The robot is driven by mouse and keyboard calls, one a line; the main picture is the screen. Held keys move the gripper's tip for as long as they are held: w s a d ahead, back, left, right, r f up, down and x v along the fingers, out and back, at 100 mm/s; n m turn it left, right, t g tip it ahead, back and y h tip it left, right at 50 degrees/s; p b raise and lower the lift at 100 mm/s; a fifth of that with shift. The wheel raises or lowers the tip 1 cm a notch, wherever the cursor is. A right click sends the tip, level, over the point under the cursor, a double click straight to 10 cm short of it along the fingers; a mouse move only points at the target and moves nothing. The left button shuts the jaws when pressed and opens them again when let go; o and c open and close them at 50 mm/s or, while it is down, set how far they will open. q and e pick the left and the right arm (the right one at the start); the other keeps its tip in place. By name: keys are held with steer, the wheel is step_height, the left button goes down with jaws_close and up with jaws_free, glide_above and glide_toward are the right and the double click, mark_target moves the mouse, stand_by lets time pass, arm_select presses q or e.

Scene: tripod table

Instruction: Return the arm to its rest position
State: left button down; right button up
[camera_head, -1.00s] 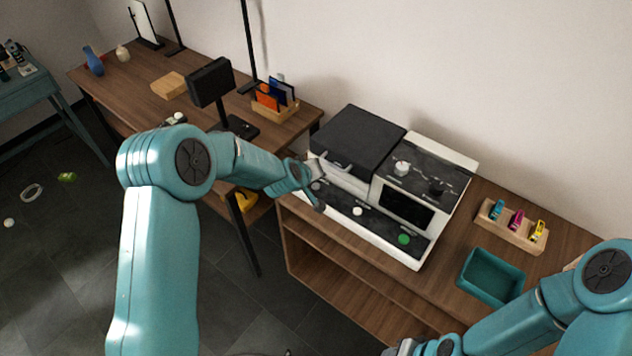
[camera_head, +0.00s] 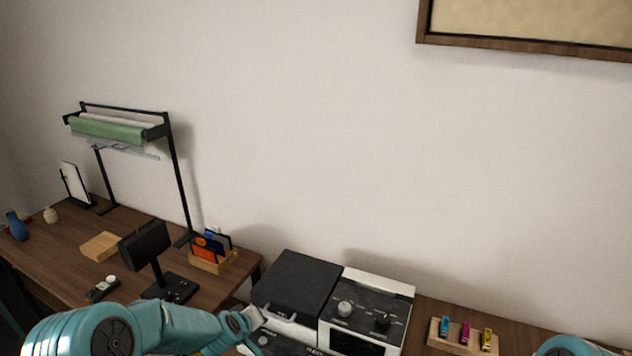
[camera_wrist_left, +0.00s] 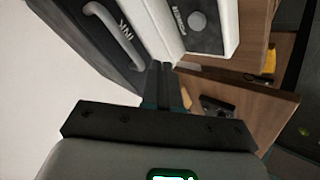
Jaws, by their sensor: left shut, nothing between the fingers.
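My left arm comes in low at the left of the head view, and its gripper (camera_head: 256,336) is at the front left of the black-and-white machine (camera_head: 370,310), near the handle of its dark lid (camera_head: 296,282). In the left wrist view the gripper's fingers (camera_wrist_left: 165,85) are together with nothing between them.
A wooden holder (camera_head: 462,345) with several coloured clips stands right of the machine. On the left table are a dark display on a stand (camera_head: 146,243), a card box (camera_head: 213,262), a wooden block (camera_head: 101,246) and a tall black rack (camera_head: 182,190).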

arm_select(q)
steer(key=s+d+f+m+g+h+b, duration=0.1)
steer(key=s+d+f+g, duration=0.15)
steer(key=s+f, duration=0.55)
steer(key=s+d+f+m+g+b, duration=0.1)
steer(key=s+f+g, duration=0.2)
steer(key=s+f, duration=0.6)
steer(key=s+d+r+m+g+h, duration=0.1)
steer(key=s+d+m+g, duration=0.2)
steer(key=s, duration=1.5)
steer(key=shift+s+d+h, duration=0.15)
steer(key=shift+d+h, duration=0.25)
steer(key=shift+d, duration=0.15)
